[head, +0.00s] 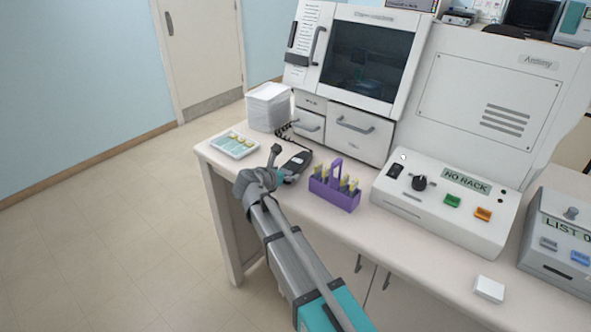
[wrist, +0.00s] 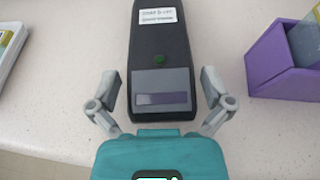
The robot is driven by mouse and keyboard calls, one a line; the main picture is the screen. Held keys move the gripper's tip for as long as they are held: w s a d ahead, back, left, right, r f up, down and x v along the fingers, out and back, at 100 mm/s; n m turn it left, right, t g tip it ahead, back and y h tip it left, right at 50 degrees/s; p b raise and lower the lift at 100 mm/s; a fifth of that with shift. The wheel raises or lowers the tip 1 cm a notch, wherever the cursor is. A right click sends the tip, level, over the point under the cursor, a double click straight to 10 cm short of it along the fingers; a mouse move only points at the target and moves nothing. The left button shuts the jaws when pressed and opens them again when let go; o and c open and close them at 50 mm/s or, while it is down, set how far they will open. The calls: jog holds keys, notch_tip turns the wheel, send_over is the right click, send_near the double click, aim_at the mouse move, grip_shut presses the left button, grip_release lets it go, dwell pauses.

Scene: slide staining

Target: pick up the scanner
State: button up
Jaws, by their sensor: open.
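In the head view the scanner (head: 297,163) lies by a coiled cord, partly hidden behind my arm. My gripper (wrist: 158,97) is open, with one finger on each side of the scanner's near end. Gaps show between the fingers and the scanner's sides. In the head view my gripper (head: 277,165) is at the bench's front left part.
A purple rack (head: 335,188) of slides stands right of the scanner, close to the right finger. A white slide tray (head: 234,145) lies to the left, with a paper stack (head: 268,107) behind. A control box (head: 445,205) reading "NO RACK" and a large machine (head: 352,75) stand beyond.

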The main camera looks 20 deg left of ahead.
jog(key=shift+x, duration=0.95)
jog(key=c, duration=1.1)
jog(key=shift+o, duration=0.2)
jog(key=shift+r, duration=0.2)
jog(key=shift+r+p, duration=0.75)
jog(key=shift+p, duration=0.05)
jog(key=s+r+p, duration=0.1)
jog(key=r+p, duration=0.1)
jog(key=s+a+r+p, duration=0.1)
jog(key=s+r+p, duration=0.1)
jog(key=r+p, duration=0.1)
jog(key=s+r+p, duration=0.1)
jog(key=r+p, duration=0.1)
jog(key=shift+s+a+r, duration=0.2)
jog(key=shift+s+r, duration=0.05)
jog(key=shift+s, duration=0.1)
jog(key=shift+p+v, duration=2.05)
jog(key=shift+v, duration=2.9)
